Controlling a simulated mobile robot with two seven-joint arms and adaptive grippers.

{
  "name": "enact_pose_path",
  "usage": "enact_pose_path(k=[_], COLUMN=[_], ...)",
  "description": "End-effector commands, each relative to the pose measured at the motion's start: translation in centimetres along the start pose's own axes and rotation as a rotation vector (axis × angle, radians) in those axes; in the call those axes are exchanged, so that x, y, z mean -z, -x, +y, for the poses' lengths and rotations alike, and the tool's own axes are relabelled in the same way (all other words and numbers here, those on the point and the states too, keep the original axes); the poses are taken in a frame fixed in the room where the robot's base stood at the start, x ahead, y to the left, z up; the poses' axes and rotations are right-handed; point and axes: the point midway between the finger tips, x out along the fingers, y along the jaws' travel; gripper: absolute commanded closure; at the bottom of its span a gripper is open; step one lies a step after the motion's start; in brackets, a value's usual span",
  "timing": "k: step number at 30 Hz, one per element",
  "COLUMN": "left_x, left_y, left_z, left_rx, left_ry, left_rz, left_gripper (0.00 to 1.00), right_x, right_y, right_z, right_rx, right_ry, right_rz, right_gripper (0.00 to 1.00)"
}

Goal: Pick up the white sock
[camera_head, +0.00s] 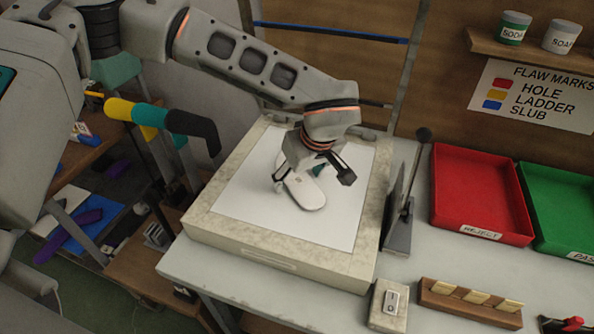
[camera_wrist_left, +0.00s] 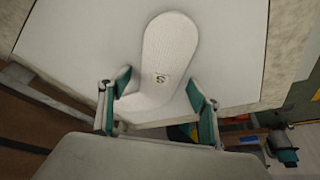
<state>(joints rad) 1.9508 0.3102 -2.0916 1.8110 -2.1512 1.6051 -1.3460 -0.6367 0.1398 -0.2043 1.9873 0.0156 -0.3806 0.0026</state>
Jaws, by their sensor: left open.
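The white sock (camera_head: 309,194) lies flat on the pale panel (camera_head: 245,205) in the middle of the head view. It has a rounded end and a small label marked S. In the left wrist view the sock (camera_wrist_left: 171,45) reaches from the top centre down between my fingers. My left gripper (camera_head: 312,181) is open over the sock, with one finger on each side of it. The open fingers also show in the left wrist view (camera_wrist_left: 158,88), and they are not closed on the sock. Whether the fingertips touch the panel is unclear. My right gripper is in neither view.
A red REJECT tray (camera_head: 480,190) and a green tray (camera_head: 565,205) stand at the right. A dark upright lever stand (camera_head: 399,225) is close beside the panel's right edge. A small switch box (camera_head: 388,305) and a wooden holder (camera_head: 468,302) sit at the front.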

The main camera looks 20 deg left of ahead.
Motion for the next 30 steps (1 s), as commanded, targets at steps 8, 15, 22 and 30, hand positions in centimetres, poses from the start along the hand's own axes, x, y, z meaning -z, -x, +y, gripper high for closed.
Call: enact_pose_path(k=[8,15,22,30], left_x=[0.0,-0.1,-0.1,0.9], left_y=[0.0,-0.1,-0.2,2.0], left_z=[0.0,0.0,-0.1,0.0], left_rx=[0.0,0.001,0.003,-0.002], left_ry=[0.0,-0.001,-0.002,0.001], left_rz=[0.0,-0.001,-0.002,0.002], left_gripper=[0.5,0.71,0.71,0.71], right_x=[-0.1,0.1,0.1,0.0], right_y=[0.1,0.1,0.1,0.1], right_z=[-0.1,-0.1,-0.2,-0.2], right_rx=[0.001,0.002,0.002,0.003], right_ry=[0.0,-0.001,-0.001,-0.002], right_rz=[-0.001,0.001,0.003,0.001], right_gripper=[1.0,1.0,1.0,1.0])
